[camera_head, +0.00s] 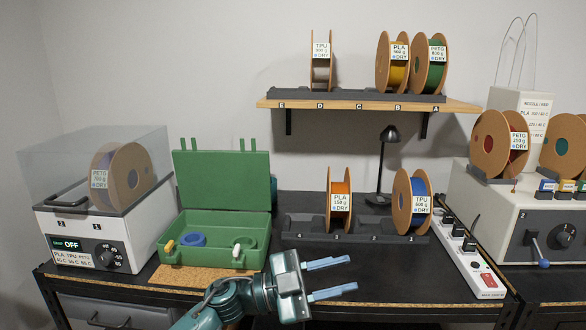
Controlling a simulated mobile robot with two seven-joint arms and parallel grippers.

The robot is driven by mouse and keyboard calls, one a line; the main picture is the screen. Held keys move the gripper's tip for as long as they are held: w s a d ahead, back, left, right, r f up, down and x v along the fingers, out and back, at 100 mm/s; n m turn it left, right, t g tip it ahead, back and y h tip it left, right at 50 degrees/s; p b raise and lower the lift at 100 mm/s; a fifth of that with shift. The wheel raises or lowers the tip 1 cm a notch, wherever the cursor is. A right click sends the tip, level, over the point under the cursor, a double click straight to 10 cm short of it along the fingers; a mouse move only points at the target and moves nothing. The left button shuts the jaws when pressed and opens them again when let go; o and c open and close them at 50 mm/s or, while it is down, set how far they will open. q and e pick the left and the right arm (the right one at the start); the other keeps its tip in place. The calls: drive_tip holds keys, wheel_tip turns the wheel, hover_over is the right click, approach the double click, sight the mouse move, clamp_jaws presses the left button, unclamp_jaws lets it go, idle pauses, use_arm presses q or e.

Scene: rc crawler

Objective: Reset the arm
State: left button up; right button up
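The dark bench (370,280) carries a dryer (95,240), an open green box (215,258), a spool rack (300,228) and a power strip (480,265). A wall shelf (275,103) holds more spools. A white machine (485,210) stands at right.

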use_arm(q)
drive_tip(key=s+a+f+n+t+y, duration=0.3)
drive_tip(key=a+f+n+t+y, duration=0.8)
drive_tip(key=f+n+t, duration=0.5)
drive_tip(key=s+a+f+n+g+y, duration=0.2)
drive_tip(key=s+a+f+g+y, duration=0.1)
drive_tip(key=s+a+f, duration=0.2)
drive_tip(key=s+a+f+n+g+y, duration=0.3)
drive_tip(key=s+f, duration=0.6)
drive_tip(key=s, duration=0.3)
drive_tip(key=a+g, duration=0.1)
drive_tip(key=a, duration=0.1)
drive_tip(key=shift+a+f, duration=0.25)
drive_tip(key=shift+a, duration=0.15)
